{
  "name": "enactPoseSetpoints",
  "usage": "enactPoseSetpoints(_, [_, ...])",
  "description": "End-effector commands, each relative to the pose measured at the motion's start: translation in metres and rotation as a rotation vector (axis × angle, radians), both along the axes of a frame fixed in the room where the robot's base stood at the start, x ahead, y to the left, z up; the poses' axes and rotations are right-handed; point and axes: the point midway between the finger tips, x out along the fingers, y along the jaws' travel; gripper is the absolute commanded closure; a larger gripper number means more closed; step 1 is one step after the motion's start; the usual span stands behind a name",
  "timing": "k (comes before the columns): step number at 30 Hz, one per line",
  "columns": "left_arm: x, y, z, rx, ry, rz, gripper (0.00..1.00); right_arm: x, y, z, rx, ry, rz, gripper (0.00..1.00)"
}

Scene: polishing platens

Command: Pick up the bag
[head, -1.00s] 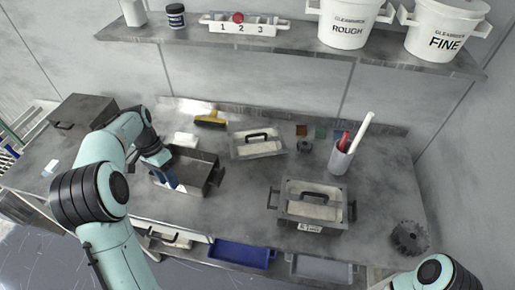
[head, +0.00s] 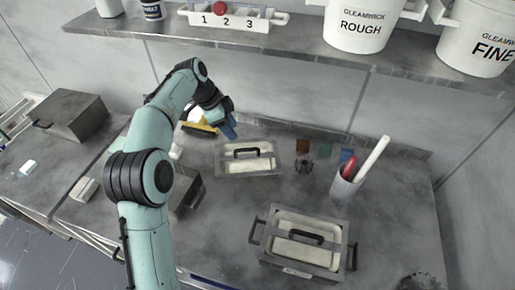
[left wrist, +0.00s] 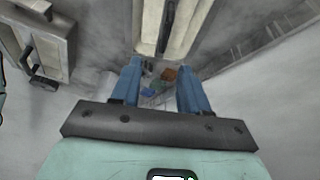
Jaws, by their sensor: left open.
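I cannot make out a bag with certainty. My left gripper (head: 229,128) hangs above the back of the grey bench in the head view, between a yellow tool (head: 200,129) and a lidded tray with a black handle (head: 248,160). In the left wrist view its two blue fingers (left wrist: 158,88) stand apart with nothing held between them. Small coloured squares show in the gap, a brown one (left wrist: 169,74) among them, beyond the fingertips. A pale patch by the yellow tool is partly hidden by my arm. My right gripper is not in view.
A handled tray (head: 305,239) stands at front right. A cup with rods (head: 346,188) stands behind it. An open metal box (head: 188,195) is partly behind my arm. A shelf (head: 300,44) with white tubs (head: 362,25) overhangs the back. Bare bench lies mid-front.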

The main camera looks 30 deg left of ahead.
Motion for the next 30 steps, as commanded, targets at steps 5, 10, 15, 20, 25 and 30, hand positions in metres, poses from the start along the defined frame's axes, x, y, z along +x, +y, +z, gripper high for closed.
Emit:
enactPoseSetpoints(5, [0.004,-0.005,-0.019,-0.002,0.005,-0.001,0.55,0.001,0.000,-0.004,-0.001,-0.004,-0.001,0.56])
enactPoseSetpoints(10, [0.012,-0.016,-0.051,-0.002,0.004,-0.002,0.55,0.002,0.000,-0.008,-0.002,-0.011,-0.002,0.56])
enactPoseSetpoints(15, [0.018,-0.022,-0.071,-0.001,0.003,0.000,0.55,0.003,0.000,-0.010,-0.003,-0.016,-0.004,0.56])
enactPoseSetpoints(20, [0.021,-0.023,-0.079,-0.001,0.002,0.000,0.55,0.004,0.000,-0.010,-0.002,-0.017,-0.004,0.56])
enactPoseSetpoints(25, [0.026,-0.024,-0.095,-0.001,0.004,0.001,0.55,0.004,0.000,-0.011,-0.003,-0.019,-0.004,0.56])
enactPoseSetpoints(30, [0.034,-0.029,-0.120,-0.002,0.004,-0.001,0.55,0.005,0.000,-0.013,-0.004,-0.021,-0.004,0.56])
